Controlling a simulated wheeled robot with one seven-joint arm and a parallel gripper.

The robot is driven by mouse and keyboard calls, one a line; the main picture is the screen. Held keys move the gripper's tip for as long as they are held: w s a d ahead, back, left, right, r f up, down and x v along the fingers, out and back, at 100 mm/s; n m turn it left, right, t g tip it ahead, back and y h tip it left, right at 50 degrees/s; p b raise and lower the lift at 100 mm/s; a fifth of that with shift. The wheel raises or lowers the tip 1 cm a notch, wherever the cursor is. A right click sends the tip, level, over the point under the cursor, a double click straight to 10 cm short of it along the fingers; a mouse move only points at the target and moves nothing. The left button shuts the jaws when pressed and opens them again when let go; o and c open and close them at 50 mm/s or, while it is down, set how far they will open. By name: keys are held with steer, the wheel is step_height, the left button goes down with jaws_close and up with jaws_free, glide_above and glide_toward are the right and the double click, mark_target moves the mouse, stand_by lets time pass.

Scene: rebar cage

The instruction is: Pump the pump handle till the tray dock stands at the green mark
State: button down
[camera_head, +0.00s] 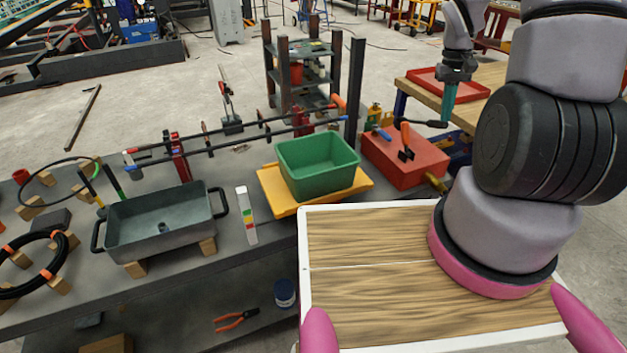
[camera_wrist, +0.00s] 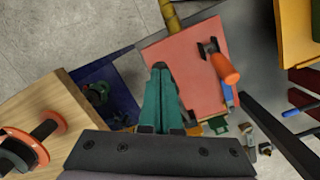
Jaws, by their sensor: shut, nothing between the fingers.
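The red pump box (camera_head: 390,166) stands on the right end of the grey bench. A black lever with an orange grip (camera_head: 404,133) rises from it, seemingly the pump handle; this grip also shows in the wrist view (camera_wrist: 224,68). My gripper (camera_head: 447,120) has teal fingers, shut and empty, above and to the right of the box. In the wrist view its fingers (camera_wrist: 160,75) overlap the box, apart from the orange grip. The yellow tray dock (camera_head: 270,188) carries a green bin (camera_head: 317,162). A white gauge strip (camera_head: 246,215) with coloured bands stands left of it. I cannot tell the dock's level against the green mark.
A grey handled tray (camera_head: 160,222) sits on blocks at left. Rods and clamps (camera_head: 178,157) stand behind it. A dark post (camera_head: 355,90) rises behind the box. A wooden table with a red tray (camera_head: 447,84) lies at right. A wood-topped board (camera_head: 375,250) is in front.

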mark_target(446, 125)
stand_by(0.3)
steer(key=shift+s+d+f, duration=0.1)
steer(key=shift+s+f, duration=0.15)
steer(key=shift+f, duration=0.55)
steer(key=shift+s+f, duration=0.2)
steer(key=shift+f, duration=0.4)
steer(key=shift+s+d+f, duration=0.1)
steer(key=shift+f, duration=0.05)
steer(key=shift+s+f, duration=0.1)
steer(key=shift+f, duration=0.35)
